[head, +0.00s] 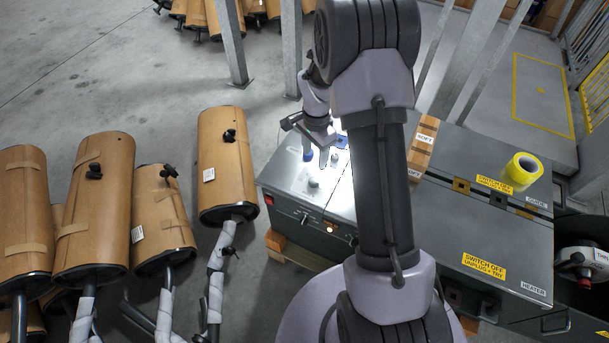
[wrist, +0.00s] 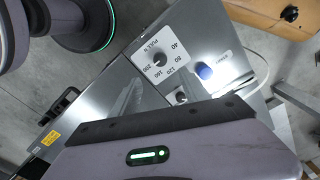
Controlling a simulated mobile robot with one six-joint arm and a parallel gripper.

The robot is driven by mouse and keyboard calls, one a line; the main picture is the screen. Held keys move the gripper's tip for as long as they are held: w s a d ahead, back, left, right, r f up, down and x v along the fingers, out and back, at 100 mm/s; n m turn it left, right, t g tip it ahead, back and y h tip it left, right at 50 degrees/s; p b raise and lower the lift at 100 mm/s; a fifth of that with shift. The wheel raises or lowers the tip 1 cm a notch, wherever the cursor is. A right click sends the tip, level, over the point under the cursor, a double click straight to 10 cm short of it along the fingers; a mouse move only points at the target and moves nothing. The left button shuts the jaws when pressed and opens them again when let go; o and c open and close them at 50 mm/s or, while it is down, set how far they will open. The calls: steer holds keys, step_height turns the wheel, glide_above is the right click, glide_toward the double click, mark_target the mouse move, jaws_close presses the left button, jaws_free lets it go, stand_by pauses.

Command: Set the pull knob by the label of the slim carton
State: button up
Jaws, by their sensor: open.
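The pull knob (wrist: 158,59) is a small dark knob on a white dial plate marked PULL N, with numbers from 40 to 200 around it. Its pointer is too small to read. In the head view a dark knob (head: 313,183) shows on the bright machine top. The slim carton (head: 418,158) is a long brown box lying on the machine behind my arm; its white label (head: 425,138) reads SOFT. My gripper (head: 317,152) is open above the bright panel, near the blue button, and holds nothing visible. In the wrist view its housing fills the bottom.
A blue button (wrist: 204,71) and another small knob (wrist: 181,98) sit close to the dial. A yellow tape roll (head: 522,170) stands on the machine's right part. Wrapped mufflers (head: 226,160) stand to the left. Grey posts (head: 291,50) rise behind the machine.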

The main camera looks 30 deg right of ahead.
mark_target(313, 181)
step_height(313, 181, down, 13)
steer(key=b, duration=0.4)
jaws_close()
